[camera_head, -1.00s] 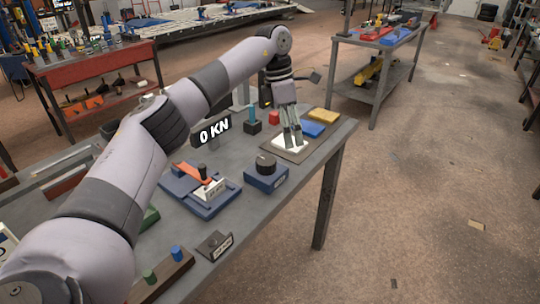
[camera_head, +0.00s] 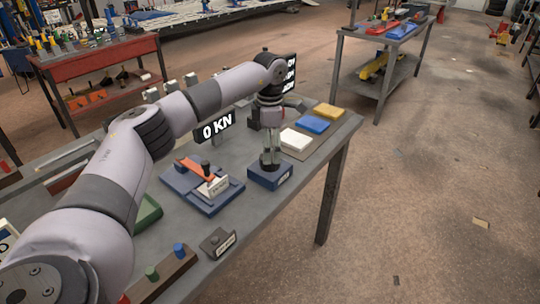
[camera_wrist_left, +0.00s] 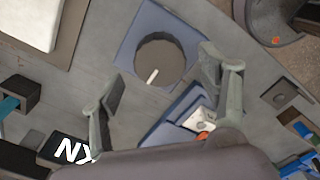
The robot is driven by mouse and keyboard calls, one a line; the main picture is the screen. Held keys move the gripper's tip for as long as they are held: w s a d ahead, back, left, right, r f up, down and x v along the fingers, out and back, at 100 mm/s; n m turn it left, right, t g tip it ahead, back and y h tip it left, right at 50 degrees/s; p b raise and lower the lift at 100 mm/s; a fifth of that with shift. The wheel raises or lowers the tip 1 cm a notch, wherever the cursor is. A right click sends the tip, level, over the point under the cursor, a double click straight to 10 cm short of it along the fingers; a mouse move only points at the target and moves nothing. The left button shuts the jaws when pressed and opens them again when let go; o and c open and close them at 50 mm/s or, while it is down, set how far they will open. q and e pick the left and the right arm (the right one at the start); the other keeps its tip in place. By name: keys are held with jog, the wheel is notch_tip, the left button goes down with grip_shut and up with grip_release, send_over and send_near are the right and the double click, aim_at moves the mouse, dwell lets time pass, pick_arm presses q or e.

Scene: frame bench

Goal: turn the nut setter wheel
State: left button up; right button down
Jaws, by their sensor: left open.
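A dark round wheel (camera_wrist_left: 158,62) with a white pointer mark sits on a blue box (camera_wrist_left: 135,38) in the left wrist view. The same blue box (camera_head: 270,177) is near the right end of the bench in the head view; its label is too small to read. My left gripper (camera_head: 270,162) points down over this box, its fingers hiding most of the wheel there. In the left wrist view its open fingers (camera_wrist_left: 162,72) are on either side of the wheel, and I see no clear contact. My right gripper is not in view.
Left of the box is a blue fixture (camera_head: 205,192) with an orange lever. A small labelled block (camera_head: 217,241) stands in front.

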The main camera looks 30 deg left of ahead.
pick_arm(q)
jog(key=shift+f, duration=2)
jog(key=shift+c, duration=0.3)
jog(key=c, duration=1.1)
